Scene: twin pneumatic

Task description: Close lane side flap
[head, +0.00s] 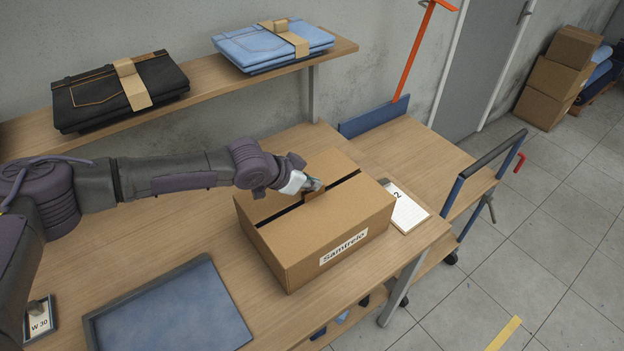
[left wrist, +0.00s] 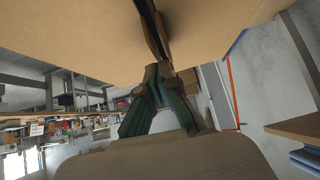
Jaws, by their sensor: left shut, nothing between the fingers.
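A cardboard box (head: 350,232) labelled "Samtreio" stands on the wooden table. Its two long top flaps, the near one (head: 335,222) and the far one (head: 322,170), lie nearly flat with a dark slot between them. My left gripper (head: 313,185) is shut and empty over this slot, near the middle of the box top. A small brown piece shows just below its fingertips; I cannot tell what it is. In the left wrist view the shut fingers (left wrist: 160,78) are close to the cardboard (left wrist: 85,35) and the slot; contact is unclear. My right gripper is not in view.
A blue tray (head: 178,308) lies at the front left, and a card (head: 405,207) lies right of the box. Folded jeans (head: 272,45) and black trousers (head: 120,95) rest on the shelf behind. A cart (head: 480,180) stands at the right.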

